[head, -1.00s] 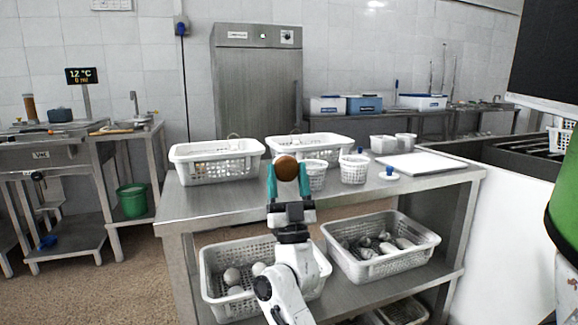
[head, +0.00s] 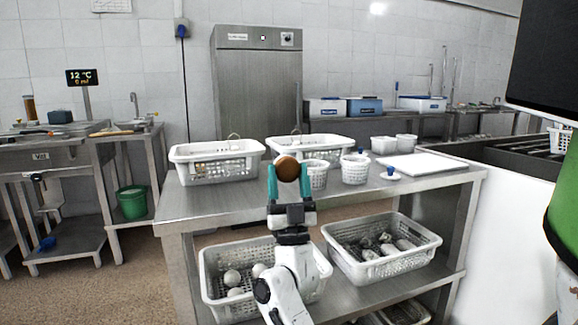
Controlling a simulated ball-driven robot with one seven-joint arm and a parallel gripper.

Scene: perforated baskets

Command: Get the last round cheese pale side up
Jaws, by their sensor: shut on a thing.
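My gripper (head: 288,180) has teal fingers and is shut on a round cheese (head: 288,169). The cheese shows a brown face toward the camera, and its other face is hidden. The gripper holds it in front of the steel table's (head: 220,203) upper top, near the small perforated cups, as seen in the head view. I cannot tell its exact height above the table.
Two white perforated baskets (head: 183,176) and (head: 345,148) stand at the table's back. Small perforated cups (head: 354,171) stand right of the gripper. A white board (head: 420,163) lies at the right. Lower baskets (head: 212,290) and (head: 350,270) hold pale round things and greyish items.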

